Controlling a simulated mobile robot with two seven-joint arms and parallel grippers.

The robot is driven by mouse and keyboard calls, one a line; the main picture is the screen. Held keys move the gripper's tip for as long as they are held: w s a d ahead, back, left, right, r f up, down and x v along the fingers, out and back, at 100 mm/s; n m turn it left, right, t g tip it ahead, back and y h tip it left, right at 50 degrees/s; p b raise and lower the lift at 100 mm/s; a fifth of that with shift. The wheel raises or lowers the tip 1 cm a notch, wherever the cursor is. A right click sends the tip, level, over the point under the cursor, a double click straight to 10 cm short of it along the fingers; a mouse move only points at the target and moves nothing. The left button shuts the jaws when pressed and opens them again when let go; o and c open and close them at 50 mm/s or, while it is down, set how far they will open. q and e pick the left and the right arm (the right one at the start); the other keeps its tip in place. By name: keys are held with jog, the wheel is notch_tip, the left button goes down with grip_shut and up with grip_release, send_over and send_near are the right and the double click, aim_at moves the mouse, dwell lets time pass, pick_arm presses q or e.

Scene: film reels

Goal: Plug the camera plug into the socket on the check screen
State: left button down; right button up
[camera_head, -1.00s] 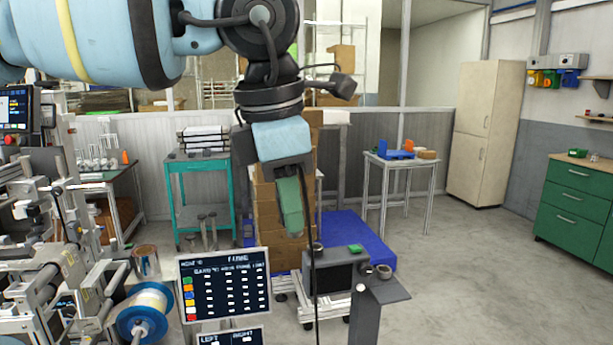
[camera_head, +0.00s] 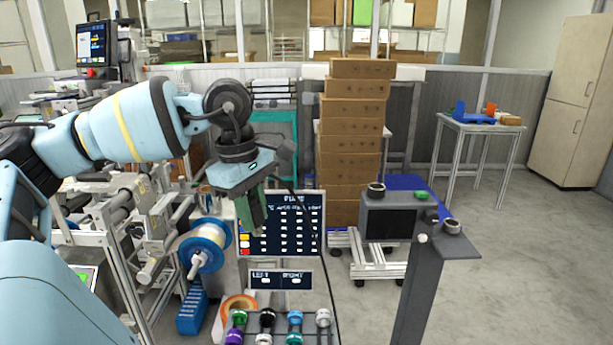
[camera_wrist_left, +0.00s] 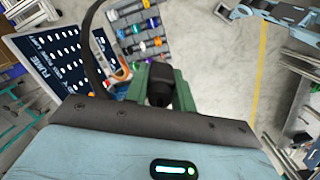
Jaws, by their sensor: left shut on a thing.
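My left gripper (camera_head: 254,214) hangs with its green fingers pointing down, in front of the dark data board. In the left wrist view its fingers (camera_wrist_left: 160,92) are shut on the black camera plug (camera_wrist_left: 160,84); a black cable (camera_wrist_left: 90,50) loops away from there to the upper left. The plug is hard to make out in the head view. The check screen (camera_head: 390,224) is a small dark display in a grey housing on a post, to the right of my gripper and apart from it. Which fitting is its socket I cannot tell. My right gripper is not in view.
The data board (camera_head: 290,212) stands beside a blue reel (camera_head: 202,246) and a machine (camera_head: 120,205) at left. Several coloured spools lie on a rack (camera_head: 306,334) at the bottom. Stacked cartons (camera_head: 352,130) stand behind. Floor (camera_head: 500,290) is clear at right.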

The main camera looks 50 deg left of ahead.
aim_at(258, 234)
pick_arm(q)
jog(key=shift+w+f+m, duration=0.15)
jog(key=shift+f+m, duration=0.55)
jog(key=shift+f, duration=1.15)
jog(key=shift+d+f+b, duration=0.15)
jog(key=shift+f+b, duration=0.15)
